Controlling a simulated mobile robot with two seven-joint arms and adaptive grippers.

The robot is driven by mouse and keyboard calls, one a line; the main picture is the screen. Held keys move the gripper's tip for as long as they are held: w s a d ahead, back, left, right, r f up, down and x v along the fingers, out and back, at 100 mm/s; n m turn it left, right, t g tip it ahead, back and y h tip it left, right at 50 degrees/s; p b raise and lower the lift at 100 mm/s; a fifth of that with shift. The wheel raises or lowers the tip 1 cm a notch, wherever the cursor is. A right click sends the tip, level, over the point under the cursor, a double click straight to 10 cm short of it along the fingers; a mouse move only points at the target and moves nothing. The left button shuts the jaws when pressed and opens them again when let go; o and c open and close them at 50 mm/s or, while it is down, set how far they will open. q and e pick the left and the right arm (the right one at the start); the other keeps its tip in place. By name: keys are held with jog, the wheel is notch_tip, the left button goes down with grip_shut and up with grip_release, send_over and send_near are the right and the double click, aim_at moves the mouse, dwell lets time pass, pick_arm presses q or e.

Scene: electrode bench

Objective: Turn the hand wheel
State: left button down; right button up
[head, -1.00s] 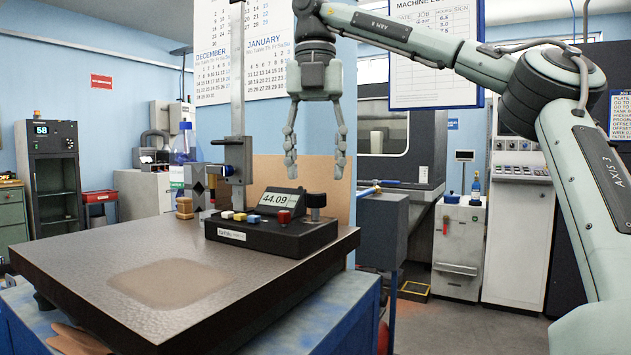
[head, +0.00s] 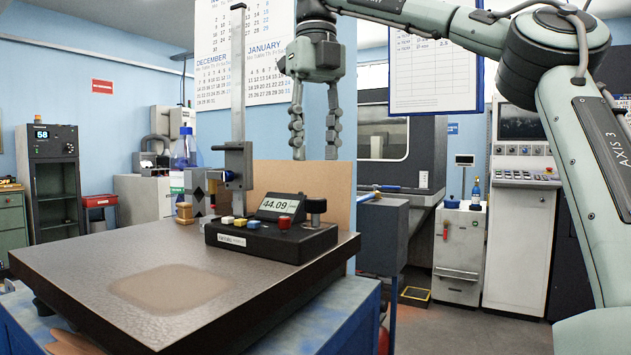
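A black height gauge with a digital display reading 44.09 stands on the dark granite plate (head: 75,262). The small black hand wheel (head: 316,206) sits upright on a short stem at the right end of the gauge base (head: 270,240). My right gripper (head: 316,154) hangs above the hand wheel, pointing down, with its fingers apart and nothing between them. A clear gap shows between the fingertips and the wheel; their depth relation is hard to tell. My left gripper is not in view.
The gauge's tall column (head: 238,110) rises left of my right gripper. Colored buttons and a red knob (head: 285,222) sit beside the display. A blue-capped bottle (head: 186,155) stands behind the plate's back left. The plate's front is clear.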

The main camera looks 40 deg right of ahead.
aim_at(316, 212)
jog(key=n, duration=0.6)
jog(key=shift+n, duration=0.3)
jog(key=n, duration=1.4)
jog(key=shift+f, duration=0.1)
jog(key=shift+f+n, duration=0.3)
jog(key=shift+f, duration=0.05)
notch_tip(316, 212, down, 7)
jog(key=shift+r, duration=0.1)
